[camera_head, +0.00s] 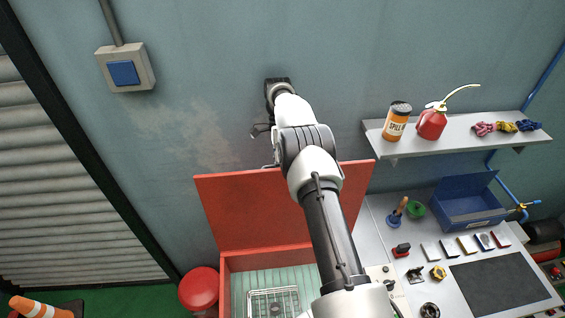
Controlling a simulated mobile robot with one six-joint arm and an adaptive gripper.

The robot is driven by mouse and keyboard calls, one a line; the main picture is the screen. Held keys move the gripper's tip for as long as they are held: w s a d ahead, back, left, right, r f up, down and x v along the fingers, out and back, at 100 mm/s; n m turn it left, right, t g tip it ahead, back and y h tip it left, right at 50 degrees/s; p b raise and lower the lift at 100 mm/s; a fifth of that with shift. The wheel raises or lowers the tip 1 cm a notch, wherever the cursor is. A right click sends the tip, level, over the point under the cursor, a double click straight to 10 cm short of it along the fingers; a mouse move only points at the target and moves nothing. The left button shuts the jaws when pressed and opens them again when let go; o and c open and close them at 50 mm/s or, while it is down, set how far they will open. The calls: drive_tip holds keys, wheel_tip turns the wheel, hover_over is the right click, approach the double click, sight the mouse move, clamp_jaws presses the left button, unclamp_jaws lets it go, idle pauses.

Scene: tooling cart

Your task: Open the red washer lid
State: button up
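The red washer's lid (250,210) stands raised and leans back toward the wall, behind the tub. The red washer tub (225,285) is uncovered below it, and its pale ribbed inside and a wire basket (273,302) show. My arm reaches up across the right part of the lid and hides some of it. My gripper (262,148) is small in the view, at the left of my wrist, just above the lid's top edge. My arm hides part of it, so I cannot tell whether its fingers are open or touch the lid.
A red round-topped drum (199,288) is left of the washer.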

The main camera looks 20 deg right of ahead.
drive_tip(key=shift+o, duration=0.7)
drive_tip(key=shift+w+d, duration=0.1)
drive_tip(key=shift+w, duration=0.25)
drive_tip(key=shift+s+r, duration=0.15)
drive_tip(key=shift+r, duration=0.25)
drive_tip(key=shift+s, duration=0.1)
